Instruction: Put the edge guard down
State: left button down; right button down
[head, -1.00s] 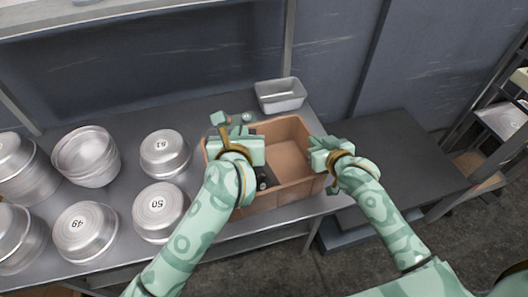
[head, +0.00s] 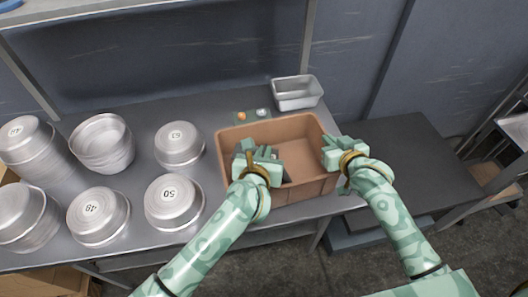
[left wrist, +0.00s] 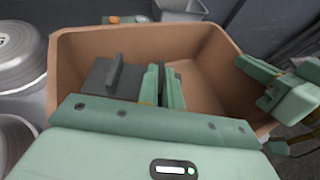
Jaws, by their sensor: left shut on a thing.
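A dark grey ridged piece, which I take for the edge guard (left wrist: 103,80), is inside the brown bin (left wrist: 72,42) in the left wrist view. My left gripper (left wrist: 163,88) is shut on a dark part of it, between the two green fingers. In the head view my left gripper (head: 254,160) reaches into the left half of the bin (head: 308,128) and mostly hides the guard. Whether the guard touches the bin floor I cannot tell. My right gripper (head: 331,151) is at the bin's right wall; its finger gap is unclear.
Several round metal pans (head: 174,202) stand upside down left of the bin. A metal loaf tin (head: 297,93) stands behind it. A small orange item (head: 241,116) and a silver item (head: 262,112) lie behind the bin. A dark table (head: 410,150) at right is clear.

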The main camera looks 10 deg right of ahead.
pick_arm(q)
jog(key=shift+f, duration=0.2)
jog(key=shift+f, duration=0.4)
jog(key=c, duration=1.6)
grip_release()
jog(key=shift+f, duration=0.1)
jog(key=shift+o, duration=0.2)
jog(key=shift+r, duration=0.55)
jog(key=v, duration=1.2)
jog(key=shift+r, duration=0.2)
